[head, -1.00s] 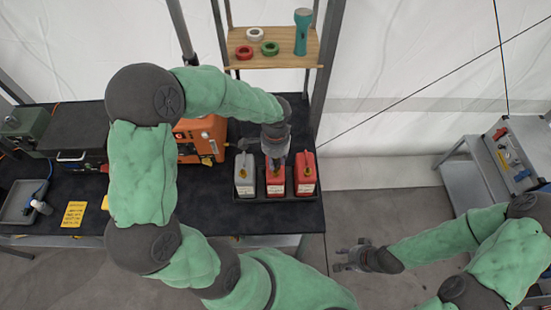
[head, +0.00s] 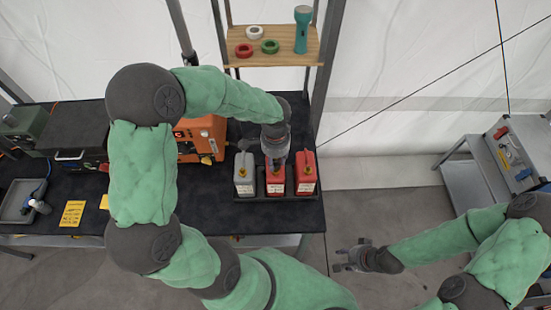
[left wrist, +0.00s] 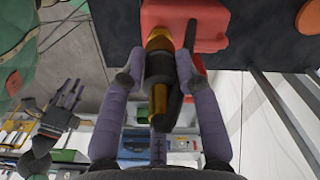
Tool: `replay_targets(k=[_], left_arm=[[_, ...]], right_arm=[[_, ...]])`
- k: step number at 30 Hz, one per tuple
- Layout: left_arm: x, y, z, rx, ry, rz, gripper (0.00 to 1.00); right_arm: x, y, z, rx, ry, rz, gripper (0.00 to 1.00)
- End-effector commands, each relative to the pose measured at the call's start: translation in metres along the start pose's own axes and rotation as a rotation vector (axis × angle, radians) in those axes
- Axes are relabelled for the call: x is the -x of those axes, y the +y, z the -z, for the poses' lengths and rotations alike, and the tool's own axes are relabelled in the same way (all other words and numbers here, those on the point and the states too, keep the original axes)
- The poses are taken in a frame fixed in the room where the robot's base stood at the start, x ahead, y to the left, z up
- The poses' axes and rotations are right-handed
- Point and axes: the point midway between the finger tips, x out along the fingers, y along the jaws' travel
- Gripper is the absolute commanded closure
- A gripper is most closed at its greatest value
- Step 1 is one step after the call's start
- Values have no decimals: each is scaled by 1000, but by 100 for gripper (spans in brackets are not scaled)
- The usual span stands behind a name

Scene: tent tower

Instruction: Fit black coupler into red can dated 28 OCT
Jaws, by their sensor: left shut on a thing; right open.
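My left gripper (head: 276,158) is shut on the black coupler (left wrist: 158,70) above the middle red can (head: 275,182). In the left wrist view the fingers grip the coupler's sides, and its front end meets a brass-coloured part at the red can (left wrist: 205,22). I cannot tell how deep the coupler sits. A second red can (head: 305,172) stands just right of the middle one. Both have white labels, too small here to read the dates. My right gripper (head: 350,258) is open and empty, low and away from the table.
A grey can (head: 244,176) stands left of the red cans in the same black tray (head: 290,197). An orange machine (head: 205,132) is further left. A wooden shelf (head: 290,58) behind holds tape rolls and a teal torch (head: 302,30). A grey cart stands at right.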

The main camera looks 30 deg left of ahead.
Motion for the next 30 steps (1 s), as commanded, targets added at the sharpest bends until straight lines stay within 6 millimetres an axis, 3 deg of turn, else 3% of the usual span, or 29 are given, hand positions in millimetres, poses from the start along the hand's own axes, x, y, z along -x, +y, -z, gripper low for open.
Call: replay_targets(k=[30], left_arm=[[-22,0,0,0,0,0,99]], right_arm=[[-17,6,1,0,0,0,59]])
